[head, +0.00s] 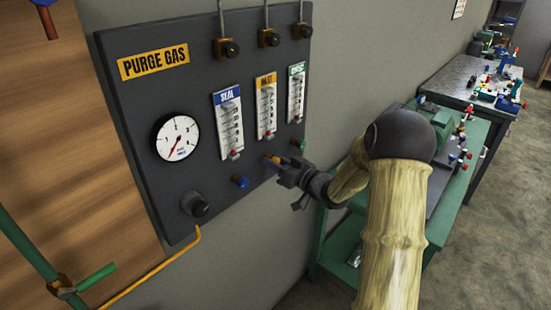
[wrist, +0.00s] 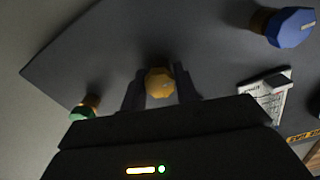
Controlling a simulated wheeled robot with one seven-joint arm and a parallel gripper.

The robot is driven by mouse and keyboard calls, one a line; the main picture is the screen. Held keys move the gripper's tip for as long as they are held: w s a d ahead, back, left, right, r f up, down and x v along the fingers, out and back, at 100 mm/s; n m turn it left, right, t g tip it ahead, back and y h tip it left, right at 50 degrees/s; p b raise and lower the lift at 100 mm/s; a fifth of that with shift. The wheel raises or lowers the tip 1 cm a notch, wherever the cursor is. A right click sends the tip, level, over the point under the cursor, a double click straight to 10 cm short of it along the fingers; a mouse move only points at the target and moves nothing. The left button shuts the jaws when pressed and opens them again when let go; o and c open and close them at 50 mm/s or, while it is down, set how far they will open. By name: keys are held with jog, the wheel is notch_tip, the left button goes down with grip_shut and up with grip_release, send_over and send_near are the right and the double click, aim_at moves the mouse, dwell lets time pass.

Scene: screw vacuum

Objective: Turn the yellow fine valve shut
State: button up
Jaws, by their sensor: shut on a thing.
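The yellow fine valve (wrist: 159,82) is a small faceted yellow knob on the dark panel. In the wrist view it sits between the two dark fingers of my gripper (wrist: 159,90), one on each side. My gripper (head: 274,161) is shut on the knob, below the yellow-labelled middle flow meter (head: 266,107) in the head view.
A blue knob (head: 240,182) is left of my gripper and a green knob (head: 300,145) is right of it. The panel (head: 130,105) also carries a round gauge (head: 176,137) and a dark knob (head: 196,204). A green workbench (head: 470,165) stands behind my arm at right.

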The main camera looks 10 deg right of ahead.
jog(key=shift+f, duration=0.15)
jog(key=o, duration=1)
jog(key=b+v, duration=0.3)
jog(key=v, duration=1.4)
jog(key=shift+s+d, duration=0.15)
